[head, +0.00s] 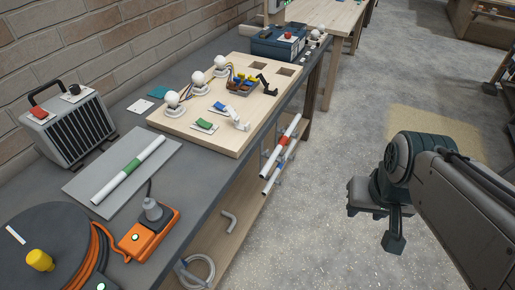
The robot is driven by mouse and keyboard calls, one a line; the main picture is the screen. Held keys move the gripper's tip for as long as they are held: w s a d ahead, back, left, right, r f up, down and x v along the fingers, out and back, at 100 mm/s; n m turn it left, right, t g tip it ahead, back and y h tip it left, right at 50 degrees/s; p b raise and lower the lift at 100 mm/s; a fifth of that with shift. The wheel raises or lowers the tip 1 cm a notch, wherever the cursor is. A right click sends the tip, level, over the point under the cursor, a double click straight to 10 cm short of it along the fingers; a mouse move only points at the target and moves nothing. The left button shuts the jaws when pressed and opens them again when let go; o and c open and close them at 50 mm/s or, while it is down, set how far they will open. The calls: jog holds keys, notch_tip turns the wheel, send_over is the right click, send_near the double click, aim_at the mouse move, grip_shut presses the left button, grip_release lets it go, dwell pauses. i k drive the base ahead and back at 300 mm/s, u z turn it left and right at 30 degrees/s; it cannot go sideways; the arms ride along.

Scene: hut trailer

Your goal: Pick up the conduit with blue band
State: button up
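The conduit with the blue band (270,184) is a white tube hanging slantwise at the side of the workbench, just below another white conduit with a red band (292,126). A third conduit with a green band (106,190) lies on a grey plate on the bench top. My gripper (385,228) is over the open floor to the right, well apart from the conduits. It seems to touch nothing. I cannot tell how far its fingers are apart.
The bench (196,213) holds a board with bulbs (240,130), a heater (76,128), a cable reel (38,235) and an orange socket box (148,236). A lower shelf (235,246) carries a bent pipe. The concrete floor (320,230) between bench and gripper is clear.

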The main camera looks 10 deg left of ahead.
aim_at(278, 168)
jog(key=u, duration=0.45)
jog(key=i, duration=1)
jog(key=k, duration=0.5)
jog(key=z, duration=1.75)
jog(key=i, duration=1.65)
jog(key=u, duration=3.05)
